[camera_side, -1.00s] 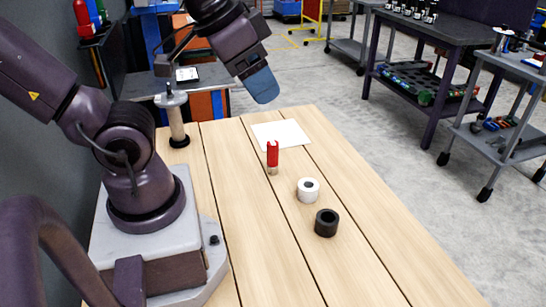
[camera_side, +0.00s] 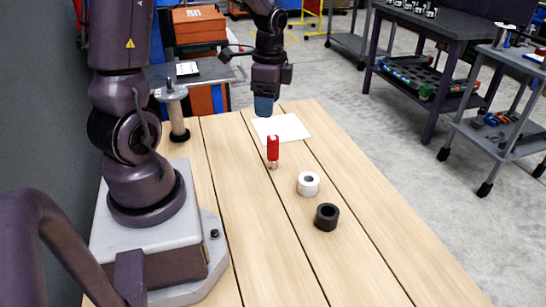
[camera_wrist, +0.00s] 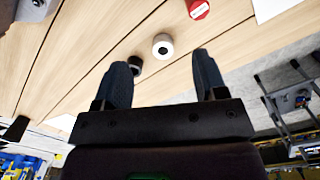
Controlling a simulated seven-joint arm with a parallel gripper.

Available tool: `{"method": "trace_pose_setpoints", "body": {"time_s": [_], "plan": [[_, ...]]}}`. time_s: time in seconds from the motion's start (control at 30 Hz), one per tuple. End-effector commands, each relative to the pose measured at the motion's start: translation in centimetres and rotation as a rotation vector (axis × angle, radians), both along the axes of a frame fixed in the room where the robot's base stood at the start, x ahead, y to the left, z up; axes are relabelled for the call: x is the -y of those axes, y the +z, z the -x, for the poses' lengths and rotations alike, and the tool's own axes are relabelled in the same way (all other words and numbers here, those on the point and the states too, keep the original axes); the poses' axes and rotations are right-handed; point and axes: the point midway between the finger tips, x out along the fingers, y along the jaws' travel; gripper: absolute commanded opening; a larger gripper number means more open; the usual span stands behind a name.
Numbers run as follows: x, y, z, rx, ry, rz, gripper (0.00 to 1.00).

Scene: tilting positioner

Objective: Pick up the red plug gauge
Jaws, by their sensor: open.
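The red plug gauge (camera_side: 273,148) stands upright on the wooden table, with a red upper body and a metallic lower end. In the wrist view its red top (camera_wrist: 199,9) shows at the upper edge, partly cut off. My gripper (camera_side: 264,107) points down above the far part of the table, behind the gauge and apart from it. In the wrist view my gripper (camera_wrist: 164,80) has its two blue fingers spread with nothing held between them.
A white ring (camera_side: 309,184) and a black ring (camera_side: 327,217) stand nearer on the table. A white sheet (camera_side: 288,128) lies just behind the gauge. A post with a round top (camera_side: 177,110) stands at the table's far left. The table's right side is clear.

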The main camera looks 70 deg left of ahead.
Motion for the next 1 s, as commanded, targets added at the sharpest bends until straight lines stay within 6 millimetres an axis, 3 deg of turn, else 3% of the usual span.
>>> {"method": "trace_pose_setpoints", "body": {"time_s": [0.1,0.2,0.4,0.5,0.67,1.0], "plan": [[-2.4,-2.9,-0.6,-0.019,-0.288,0.053,0.65],[-3.6,-4.4,-1.4,-0.007,-0.558,0.078,0.65],[-4.7,-4.4,-3.3,0.027,-1.037,0.042,0.65],[-4.8,-4.3,-3.5,0.027,-1.172,0.035,0.65],[-4.8,-4.9,-3.4,0.026,-1.26,0.037,0.65],[-4.8,-10.8,-3.4,0.025,-1.263,0.041,0.65]]}}
